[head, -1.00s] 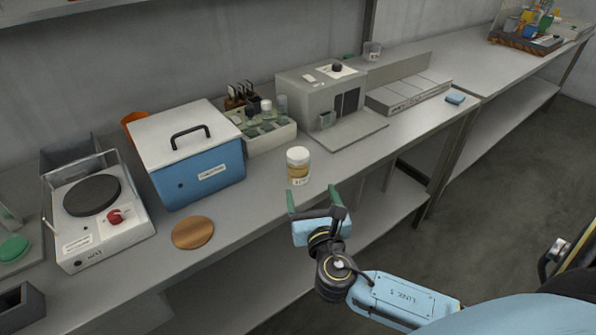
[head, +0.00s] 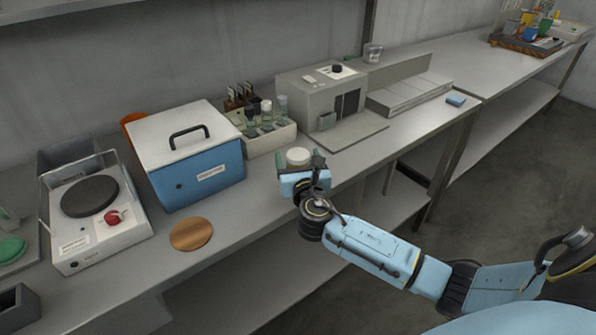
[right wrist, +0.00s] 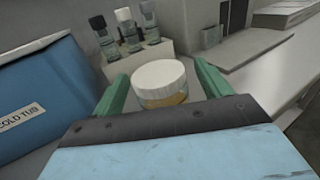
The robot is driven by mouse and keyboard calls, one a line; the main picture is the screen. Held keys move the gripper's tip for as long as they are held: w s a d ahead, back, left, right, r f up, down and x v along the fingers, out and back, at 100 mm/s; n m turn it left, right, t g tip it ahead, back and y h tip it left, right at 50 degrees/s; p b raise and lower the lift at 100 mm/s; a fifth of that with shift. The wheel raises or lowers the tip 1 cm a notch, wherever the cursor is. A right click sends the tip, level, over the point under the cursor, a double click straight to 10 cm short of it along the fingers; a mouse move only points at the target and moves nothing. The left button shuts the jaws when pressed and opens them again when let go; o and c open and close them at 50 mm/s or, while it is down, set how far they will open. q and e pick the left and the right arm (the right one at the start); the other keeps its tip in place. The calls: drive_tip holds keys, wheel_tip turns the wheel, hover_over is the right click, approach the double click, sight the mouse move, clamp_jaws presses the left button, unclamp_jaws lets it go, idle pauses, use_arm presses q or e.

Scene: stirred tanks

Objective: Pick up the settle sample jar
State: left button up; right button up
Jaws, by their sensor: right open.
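The settle sample jar (head: 298,156) stands upright on the bench, a clear jar with yellowish contents and a white lid. In the head view only its lid shows, because my right gripper (head: 302,166) is in front of it. In the right wrist view the jar (right wrist: 161,82) is between the two green fingers of my right gripper (right wrist: 164,86). The fingers are open, with a gap on each side of the lid. The jar's lower part is hidden by the gripper body. My left gripper is not in view.
A blue cold tub (head: 205,178) with a white lid stands left of the jar. A rack of vials (head: 266,137) is behind it, and a grey instrument (head: 320,98) is behind right.

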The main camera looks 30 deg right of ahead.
drive_tip(key=shift+r, duration=0.1)
drive_tip(key=c, duration=1.1)
